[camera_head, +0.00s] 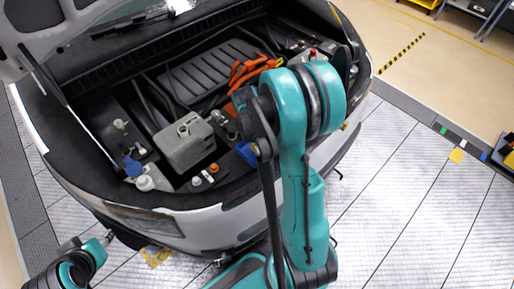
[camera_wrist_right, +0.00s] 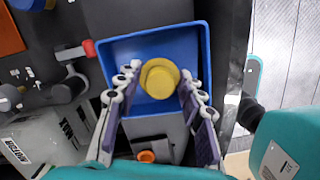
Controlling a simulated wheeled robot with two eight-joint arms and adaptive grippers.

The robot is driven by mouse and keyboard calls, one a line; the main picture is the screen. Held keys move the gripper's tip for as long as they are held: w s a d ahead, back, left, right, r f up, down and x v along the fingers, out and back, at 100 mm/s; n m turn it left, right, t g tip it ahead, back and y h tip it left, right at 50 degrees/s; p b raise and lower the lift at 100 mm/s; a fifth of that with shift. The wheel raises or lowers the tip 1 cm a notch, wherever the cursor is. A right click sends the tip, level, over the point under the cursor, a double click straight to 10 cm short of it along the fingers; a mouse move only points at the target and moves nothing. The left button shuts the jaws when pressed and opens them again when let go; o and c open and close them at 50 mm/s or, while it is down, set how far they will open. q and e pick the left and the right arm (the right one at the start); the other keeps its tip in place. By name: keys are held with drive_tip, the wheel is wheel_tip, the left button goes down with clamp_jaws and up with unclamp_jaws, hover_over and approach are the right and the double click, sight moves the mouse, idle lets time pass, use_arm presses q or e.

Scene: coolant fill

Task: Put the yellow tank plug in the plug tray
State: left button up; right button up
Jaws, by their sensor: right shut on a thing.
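The yellow tank plug (camera_wrist_right: 160,77) is between the fingers of my right gripper (camera_wrist_right: 158,95) in the right wrist view. The gripper is shut on it. Behind the plug is a blue, square, shallow tray (camera_wrist_right: 120,50), and the plug appears inside its outline. I cannot tell whether the plug touches the tray floor. In the head view a blue corner of the tray (camera_head: 246,153) shows beside my right arm, which hides the right gripper and the plug. Part of my left arm shows at the lower left, but its gripper is not visible.
The tray is in the open front bay of a car. A grey tank (camera_head: 185,145) stands left of it, with a blue cap (camera_head: 132,167) further left. Orange cables (camera_head: 248,70) lie behind. An orange cap (camera_wrist_right: 147,156) shows below the tray in the wrist view.

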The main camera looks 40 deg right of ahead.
drive_tip(key=shift+w+f, duration=0.1)
drive_tip(key=shift+f, duration=0.75)
drive_tip(key=o, duration=0.9)
